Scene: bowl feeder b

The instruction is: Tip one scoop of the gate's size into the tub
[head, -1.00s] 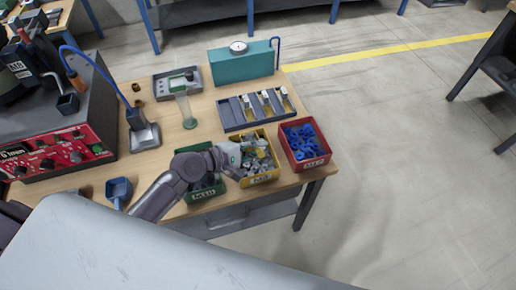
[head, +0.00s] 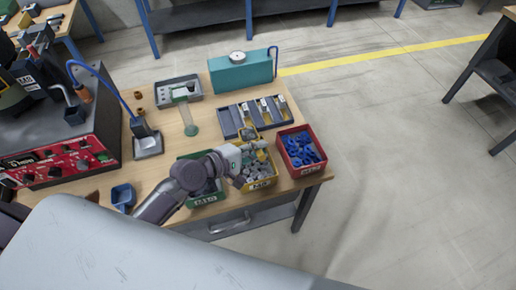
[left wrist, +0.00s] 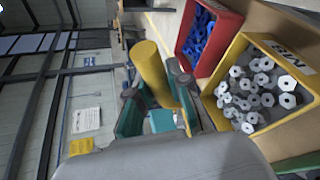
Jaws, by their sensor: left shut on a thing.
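My left gripper (head: 250,150) is over the yellow bin (head: 264,183), which holds grey nuts. It is shut on a yellow handle (left wrist: 150,68), seen as a thick cylinder between the fingers in the left wrist view. A small yellow and dark piece (head: 248,133) shows just beyond the fingers in the head view; I cannot tell whether the scoop carries nuts. The yellow bin also shows in the left wrist view (left wrist: 226,68). The red feeder box (head: 55,160) stands at the left; its gate size is not readable. I cannot tell which container is the tub. My right gripper is not in view.
A red bin (head: 318,171) of blue parts and a green bin (head: 207,199) flank the yellow one. A grey rack (head: 228,122), a teal box with a dial (head: 240,73) and a blue container (head: 122,196) also stand on the bench.

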